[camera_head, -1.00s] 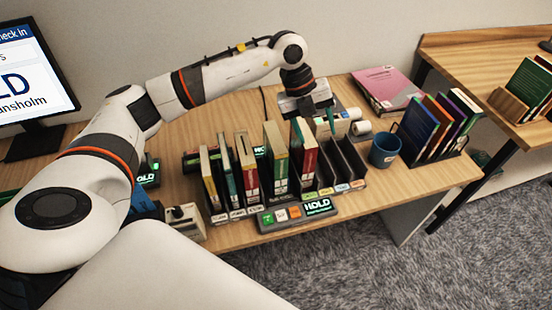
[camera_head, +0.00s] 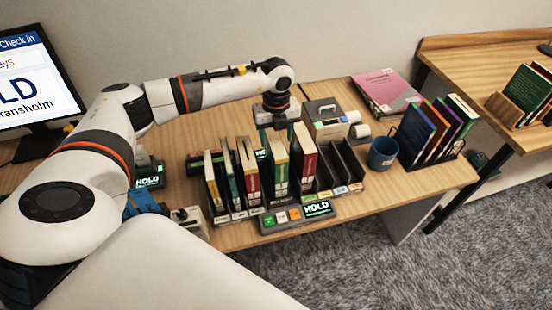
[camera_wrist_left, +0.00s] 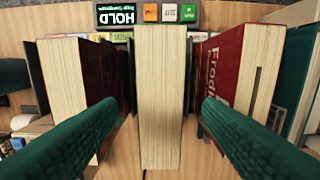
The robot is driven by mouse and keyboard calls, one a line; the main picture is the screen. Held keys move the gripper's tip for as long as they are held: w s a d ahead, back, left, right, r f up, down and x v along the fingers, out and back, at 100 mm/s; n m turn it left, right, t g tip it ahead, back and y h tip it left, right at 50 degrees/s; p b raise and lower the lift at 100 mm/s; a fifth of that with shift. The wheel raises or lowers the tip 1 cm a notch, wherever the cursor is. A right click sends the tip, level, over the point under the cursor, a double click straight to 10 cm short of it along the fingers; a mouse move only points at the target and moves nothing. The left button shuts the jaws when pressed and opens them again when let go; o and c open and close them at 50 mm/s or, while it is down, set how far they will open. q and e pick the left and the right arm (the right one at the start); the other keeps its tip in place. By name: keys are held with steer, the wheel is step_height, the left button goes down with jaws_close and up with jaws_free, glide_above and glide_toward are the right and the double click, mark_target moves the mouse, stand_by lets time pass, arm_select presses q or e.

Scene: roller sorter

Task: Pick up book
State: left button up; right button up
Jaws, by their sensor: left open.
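Several books stand upright in a black slotted rack on the desk. A thick green book (camera_head: 277,163) stands between a red book (camera_head: 249,168) and a dark red book (camera_head: 304,157). My left gripper (camera_head: 277,124) is open just above the top of the green book. In the left wrist view, my green fingers (camera_wrist_left: 158,106) are spread on either side of a cream page block (camera_wrist_left: 161,75), with gaps on both sides. The red book (camera_wrist_left: 236,62) is on the right there and a dark-covered book (camera_wrist_left: 68,80) on the left. My right gripper is not in view.
A button panel with a HOLD display (camera_head: 298,215) lies in front of the rack. Empty slots (camera_head: 343,168) are at the rack's right. A blue mug (camera_head: 382,152), a second book holder (camera_head: 437,158) and a pink book (camera_head: 386,91) are farther right.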

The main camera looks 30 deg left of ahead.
mark_target(276, 143)
arm_select(q)
steer(key=shift+s+f, duration=0.1)
steer(key=shift+f, duration=1.45)
steer(key=shift+c, duration=0.6)
steer(key=shift+r, duration=0.1)
jaws_close()
